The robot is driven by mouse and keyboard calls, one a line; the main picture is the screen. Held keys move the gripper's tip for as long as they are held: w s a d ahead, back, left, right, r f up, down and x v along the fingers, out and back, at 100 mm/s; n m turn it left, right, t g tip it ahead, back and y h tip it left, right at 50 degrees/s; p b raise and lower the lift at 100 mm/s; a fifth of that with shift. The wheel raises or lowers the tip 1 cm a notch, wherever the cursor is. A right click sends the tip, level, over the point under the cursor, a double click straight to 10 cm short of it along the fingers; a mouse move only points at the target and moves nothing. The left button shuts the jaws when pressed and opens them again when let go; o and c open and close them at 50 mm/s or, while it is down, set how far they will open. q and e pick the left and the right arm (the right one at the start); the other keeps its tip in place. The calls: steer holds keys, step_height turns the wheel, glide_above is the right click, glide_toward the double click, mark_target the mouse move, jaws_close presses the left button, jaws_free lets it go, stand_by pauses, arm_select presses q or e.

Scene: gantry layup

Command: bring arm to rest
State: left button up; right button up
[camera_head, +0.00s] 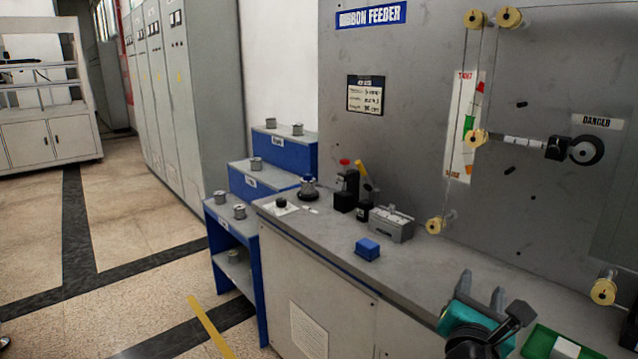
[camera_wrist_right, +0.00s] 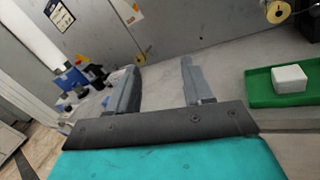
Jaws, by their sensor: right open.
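My right gripper (camera_head: 482,284) shows at the lower right of the head view, over the front part of the grey counter (camera_head: 325,232). In the right wrist view its two grey fingers (camera_wrist_right: 160,86) stand well apart with nothing between them. It is open and empty, and touches none of the objects on the counter. My left gripper shows in neither view.
A green tray (camera_head: 540,342) with a white block (camera_head: 567,347) lies right of my right gripper. A blue box (camera_head: 367,249) and a grey metal block (camera_head: 391,224) stand on the counter. The ribbon feeder panel (camera_head: 420,110) rises behind. Blue stepped shelves (camera_head: 262,180) stand left.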

steer(key=s+a+f+m+g+y, duration=0.2)
steer(key=s+f+m+y, duration=0.25)
steer(key=f, duration=0.45)
steer(key=s+a+f+m+g+y, duration=0.1)
steer(key=s+a+f+m+y, duration=0.3)
steer(key=f, duration=0.5)
steer(key=s+a+f+m+g+y, duration=0.2)
steer(key=s+f+m, duration=0.6)
steer(key=s+m, duration=0.5)
steer(key=shift+a+f+m, duration=0.35)
steer(key=shift+m, duration=0.9)
steer(key=shift+y, duration=0.25)
steer(key=shift+c, duration=0.8)
steer(key=shift+d, duration=0.1)
